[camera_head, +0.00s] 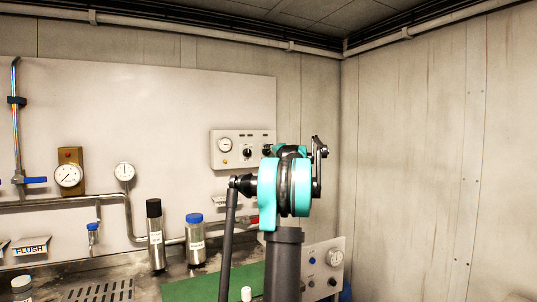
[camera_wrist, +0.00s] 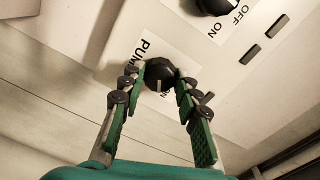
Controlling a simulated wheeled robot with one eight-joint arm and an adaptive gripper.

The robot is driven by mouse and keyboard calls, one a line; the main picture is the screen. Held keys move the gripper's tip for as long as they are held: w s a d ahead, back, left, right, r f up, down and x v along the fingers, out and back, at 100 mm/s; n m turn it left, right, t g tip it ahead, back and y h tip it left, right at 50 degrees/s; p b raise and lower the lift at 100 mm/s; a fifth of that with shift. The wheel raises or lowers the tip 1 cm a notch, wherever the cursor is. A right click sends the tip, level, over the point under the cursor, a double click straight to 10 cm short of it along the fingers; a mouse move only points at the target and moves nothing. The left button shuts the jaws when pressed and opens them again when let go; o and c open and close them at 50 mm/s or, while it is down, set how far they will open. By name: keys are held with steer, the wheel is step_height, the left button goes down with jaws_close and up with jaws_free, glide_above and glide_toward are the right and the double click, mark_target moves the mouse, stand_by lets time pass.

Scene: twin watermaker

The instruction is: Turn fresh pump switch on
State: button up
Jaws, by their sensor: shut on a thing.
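In the wrist view, a black round switch knob (camera_wrist: 160,70) sits on a white label with "PUM" readable and the rest hidden. The two green-padded fingers of my gripper (camera_wrist: 158,79) are closed around the knob from both sides. A pale mark on the knob points down in the picture, toward the partly covered "ON". Whether the label says fresh pump cannot be read. In the head view, my arm covers the gripper, and the knob cannot be made out.
In the wrist view, a second black knob (camera_wrist: 214,5) with "OFF" and "ON" lies close by at the top. The head view shows a wall panel (camera_head: 231,160) with a gauge, a lower box (camera_head: 334,249), pressure gauges (camera_head: 68,175) and bottles (camera_head: 195,240) on the bench.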

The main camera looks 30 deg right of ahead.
steer(key=o, duration=1.2)
steer(key=shift+c, duration=0.2)
steer(key=s, duration=1.2)
steer(key=shift+a+r, duration=0.15)
steer(key=shift+a, duration=0.1)
steer(key=shift+s, duration=0.1)
